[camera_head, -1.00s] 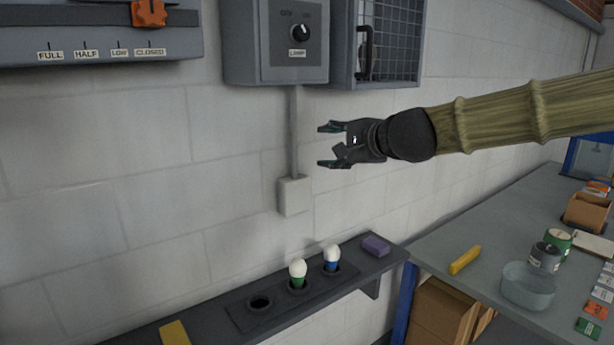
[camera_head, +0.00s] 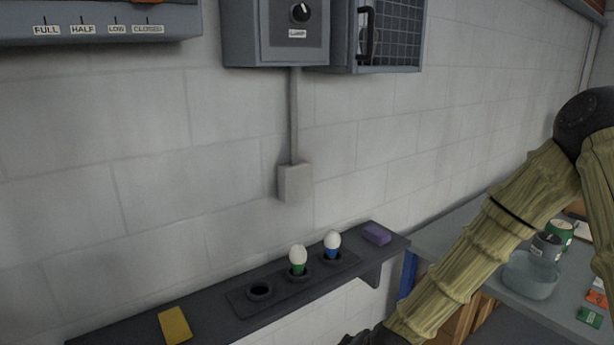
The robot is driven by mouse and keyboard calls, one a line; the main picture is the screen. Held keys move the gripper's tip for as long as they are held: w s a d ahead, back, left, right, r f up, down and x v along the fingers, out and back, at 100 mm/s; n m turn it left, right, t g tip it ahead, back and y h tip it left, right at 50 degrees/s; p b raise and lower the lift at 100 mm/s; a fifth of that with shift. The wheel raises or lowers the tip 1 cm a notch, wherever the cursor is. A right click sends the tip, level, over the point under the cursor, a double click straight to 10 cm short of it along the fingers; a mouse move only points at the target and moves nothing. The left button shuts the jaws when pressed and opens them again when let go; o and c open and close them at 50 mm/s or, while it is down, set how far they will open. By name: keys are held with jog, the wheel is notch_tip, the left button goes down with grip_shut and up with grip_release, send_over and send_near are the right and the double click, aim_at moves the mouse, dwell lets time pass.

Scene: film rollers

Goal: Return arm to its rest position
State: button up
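My arm, in an olive ribbed sleeve, crosses the right side of the head view. It bends at a dark joint at the right edge and slopes down to the left. Only a dark part of its end shows at the bottom edge, below the wall shelf. My gripper's fingers are out of the frame, so what they do is hidden.
A wall shelf (camera_head: 215,318) bears a holder with a green (camera_head: 298,261) and a blue white-topped piece (camera_head: 332,246), one empty hole, a yellow block (camera_head: 175,325) and a purple block (camera_head: 377,233). The lamp box (camera_head: 292,35) and mesh cabinet (camera_head: 390,38) hang above. A bowl (camera_head: 530,275) stands on the right-hand bench.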

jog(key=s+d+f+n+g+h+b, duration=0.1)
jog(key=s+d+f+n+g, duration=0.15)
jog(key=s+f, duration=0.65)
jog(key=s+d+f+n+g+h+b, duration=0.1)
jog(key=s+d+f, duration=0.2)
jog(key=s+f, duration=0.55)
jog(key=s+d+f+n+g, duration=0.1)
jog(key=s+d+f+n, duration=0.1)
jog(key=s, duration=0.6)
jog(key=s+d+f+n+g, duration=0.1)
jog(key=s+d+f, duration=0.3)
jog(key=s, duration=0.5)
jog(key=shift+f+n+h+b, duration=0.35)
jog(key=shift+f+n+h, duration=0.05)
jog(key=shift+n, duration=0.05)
